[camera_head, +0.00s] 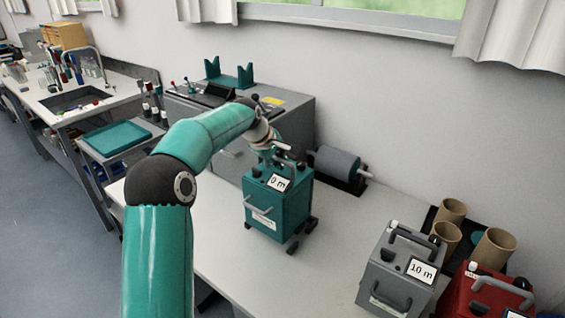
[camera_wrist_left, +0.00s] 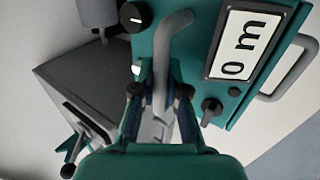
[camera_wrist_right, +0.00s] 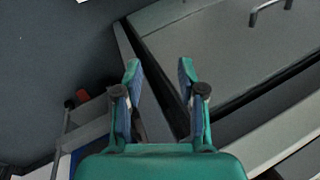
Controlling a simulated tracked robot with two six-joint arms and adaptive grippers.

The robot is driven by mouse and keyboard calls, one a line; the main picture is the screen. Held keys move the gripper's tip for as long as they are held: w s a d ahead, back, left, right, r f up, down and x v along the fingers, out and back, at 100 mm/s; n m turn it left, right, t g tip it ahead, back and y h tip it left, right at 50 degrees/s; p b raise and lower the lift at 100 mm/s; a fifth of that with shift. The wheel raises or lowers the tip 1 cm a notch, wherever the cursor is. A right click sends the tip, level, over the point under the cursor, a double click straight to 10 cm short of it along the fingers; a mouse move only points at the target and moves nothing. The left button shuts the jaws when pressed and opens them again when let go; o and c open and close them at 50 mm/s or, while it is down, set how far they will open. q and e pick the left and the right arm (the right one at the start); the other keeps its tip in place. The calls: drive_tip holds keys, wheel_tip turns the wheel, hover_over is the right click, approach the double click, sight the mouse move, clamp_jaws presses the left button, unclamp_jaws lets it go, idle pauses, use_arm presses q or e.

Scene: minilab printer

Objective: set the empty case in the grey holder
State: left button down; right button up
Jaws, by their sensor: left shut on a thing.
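The teal case (camera_head: 278,205), with a label reading "0 m", is upright over the bench in the head view. My left gripper (camera_head: 283,152) is shut on its grey top handle, which shows between the fingers in the left wrist view (camera_wrist_left: 165,95). Dark grey corner pieces (camera_head: 293,245) show at the foot of the case. They look like parts of the grey holder, but the case hides the rest, and I cannot tell whether the case rests in it. My right gripper (camera_wrist_right: 160,95) is open and empty in the right wrist view.
A grey case (camera_head: 397,268) labelled "10 m" and a red case (camera_head: 485,295) stand at the right, near brown tubes (camera_head: 497,245). A grey roller (camera_head: 338,160) lies behind the teal case. A grey machine (camera_head: 295,115) stands at the back. The bench (camera_head: 345,215) between the cases is clear.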

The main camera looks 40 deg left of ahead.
sight(279, 172)
use_arm(q)
drive_tip(key=shift+f+b, duration=0.2)
drive_tip(key=shift+b, duration=0.1)
drive_tip(key=shift+f, duration=0.35)
drive_tip(key=shift+f+b, duration=1.4)
drive_tip(key=shift+f, duration=0.2)
